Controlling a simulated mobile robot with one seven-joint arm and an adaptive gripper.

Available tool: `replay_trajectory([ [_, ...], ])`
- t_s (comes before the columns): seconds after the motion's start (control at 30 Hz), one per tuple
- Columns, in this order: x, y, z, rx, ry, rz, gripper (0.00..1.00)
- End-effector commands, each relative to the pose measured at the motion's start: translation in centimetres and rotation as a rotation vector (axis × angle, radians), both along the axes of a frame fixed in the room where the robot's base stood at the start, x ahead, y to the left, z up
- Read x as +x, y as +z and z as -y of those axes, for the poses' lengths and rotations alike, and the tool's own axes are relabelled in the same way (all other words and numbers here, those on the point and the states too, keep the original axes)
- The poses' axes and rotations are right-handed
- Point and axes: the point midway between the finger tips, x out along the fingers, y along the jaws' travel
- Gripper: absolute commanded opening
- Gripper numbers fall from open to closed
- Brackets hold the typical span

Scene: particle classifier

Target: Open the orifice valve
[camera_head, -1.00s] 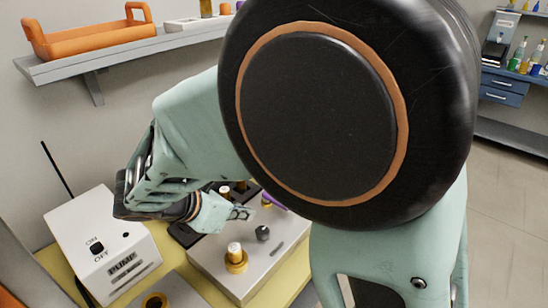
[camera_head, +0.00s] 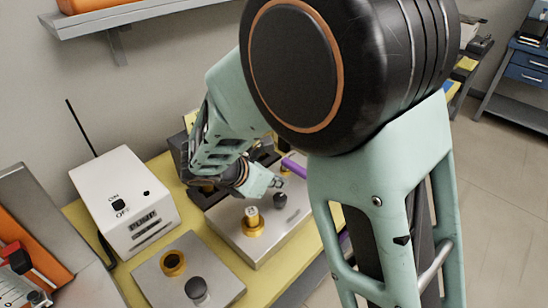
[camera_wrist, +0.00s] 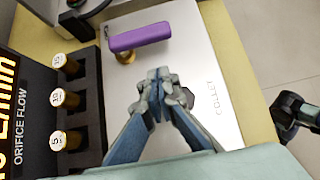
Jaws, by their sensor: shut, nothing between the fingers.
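My gripper (camera_head: 275,182) is shut and empty above the grey metal box (camera_head: 258,249); in the wrist view its tips (camera_wrist: 160,76) meet. A purple lever handle (camera_wrist: 140,37) on a brass fitting (camera_wrist: 126,57) lies just beyond the tips, apart from them. The handle also shows in the head view (camera_head: 292,167), partly hidden by my arm. A small dark knob (camera_head: 280,201) is close to my gripper; in the wrist view it is mostly hidden behind the right finger. No label marks which part is the orifice valve. A display reads "ORIFICE FLOW" (camera_wrist: 28,125) at left.
A brass fitting with a white cap (camera_head: 252,222) stands near the gripper. Several brass pieces sit in a black holder (camera_wrist: 84,110). A white pump box (camera_head: 125,205) and a second grey box (camera_head: 215,270) with a knob stand on the yellow table (camera_head: 80,212).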

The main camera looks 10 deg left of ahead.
Motion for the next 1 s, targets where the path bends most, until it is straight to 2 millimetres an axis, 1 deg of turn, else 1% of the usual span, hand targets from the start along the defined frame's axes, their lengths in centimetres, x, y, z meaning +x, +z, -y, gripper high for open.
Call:
replay_trajectory([
  [0.03,0.5,-0.9,0.6,-0.002,-0.003,-0.002,0.0],
  [0.07,0.8,-1.3,0.8,-0.003,-0.002,-0.002,0.0],
  [0.1,1.5,-0.9,1.2,0.001,-0.004,0.001,0.0],
  [0.2,2.6,-0.8,2.1,0.001,-0.002,0.0,0.0],
  [0.33,3.5,-0.8,2.8,0.001,-0.001,0.0,0.0],
  [0.5,3.9,-0.8,3.0,0.001,0.001,0.0,0.0],
  [0.83,3.8,-0.9,3.0,0.001,0.004,0.0,0.0],
  [1.0,3.8,-0.9,3.2,0.0,0.034,0.0,0.0],
])
